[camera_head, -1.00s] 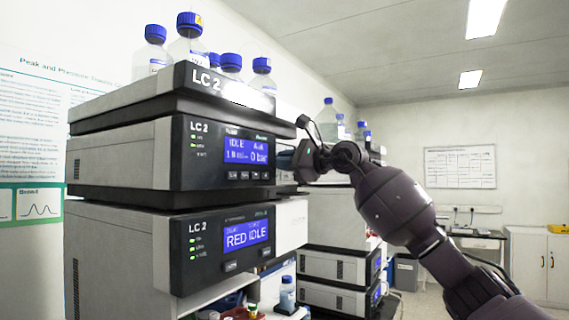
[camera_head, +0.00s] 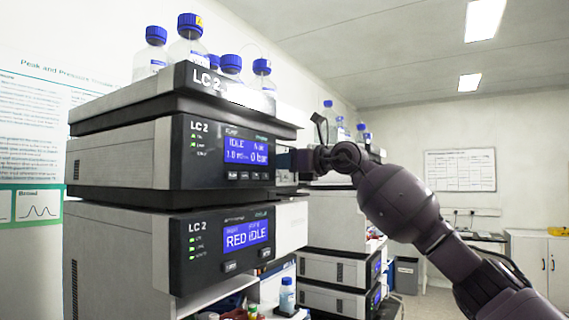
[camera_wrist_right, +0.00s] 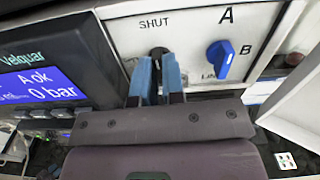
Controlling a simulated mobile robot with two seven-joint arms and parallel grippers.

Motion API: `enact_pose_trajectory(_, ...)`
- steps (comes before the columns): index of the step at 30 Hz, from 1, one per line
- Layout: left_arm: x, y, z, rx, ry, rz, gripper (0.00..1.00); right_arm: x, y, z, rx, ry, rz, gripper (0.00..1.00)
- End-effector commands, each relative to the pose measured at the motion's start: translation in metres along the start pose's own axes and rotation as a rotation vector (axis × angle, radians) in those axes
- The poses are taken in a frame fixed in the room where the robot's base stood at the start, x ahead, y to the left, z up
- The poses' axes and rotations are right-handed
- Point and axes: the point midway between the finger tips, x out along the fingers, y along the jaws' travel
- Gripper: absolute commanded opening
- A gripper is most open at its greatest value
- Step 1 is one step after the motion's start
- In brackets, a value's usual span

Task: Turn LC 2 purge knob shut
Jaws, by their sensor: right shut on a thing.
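The LC 2 pump module (camera_head: 160,152) has a lit blue screen reading IDLE and 0 bar. In the right wrist view the purge knob (camera_wrist_right: 157,51) is a small dark knob under the label SHUT, mostly hidden by my fingers. My right gripper (camera_wrist_right: 158,72) has its blue fingers shut on this knob; in the head view the gripper (camera_head: 291,162) is at the right end of the module's front. The knob's exact angle cannot be read. My left gripper is not in view.
A blue selector knob (camera_wrist_right: 220,57) marked A and B sits just right of my fingers. Blue-capped bottles (camera_head: 190,42) stand on top of the stack. The lower LC 2 module (camera_head: 120,255) reads RED IDLE. Another stack (camera_head: 335,268) stands behind; open floor is at the right.

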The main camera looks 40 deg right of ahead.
Motion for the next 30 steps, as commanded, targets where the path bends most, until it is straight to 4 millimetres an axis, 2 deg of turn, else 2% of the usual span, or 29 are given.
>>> enact_pose_trajectory(9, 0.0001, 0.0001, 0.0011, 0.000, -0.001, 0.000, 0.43, 0.0002, 0.0001, -0.0007, 0.068, 0.001, 0.001, 0.00)
enact_pose_trajectory(21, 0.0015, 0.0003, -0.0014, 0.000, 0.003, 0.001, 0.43, 0.0002, 0.0001, -0.0006, 0.073, 0.001, 0.001, 0.00)
enact_pose_trajectory(22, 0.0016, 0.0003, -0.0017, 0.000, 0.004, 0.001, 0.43, 0.0002, 0.0001, -0.0006, 0.073, 0.001, 0.001, 0.14)
enact_pose_trajectory(26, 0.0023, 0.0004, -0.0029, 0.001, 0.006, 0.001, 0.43, 0.0001, 0.0001, -0.0005, 0.073, 0.001, 0.001, 0.34)
enact_pose_trajectory(30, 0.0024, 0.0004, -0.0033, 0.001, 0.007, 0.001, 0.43, 0.0001, 0.0001, -0.0003, 0.072, 0.001, 0.001, 0.35)
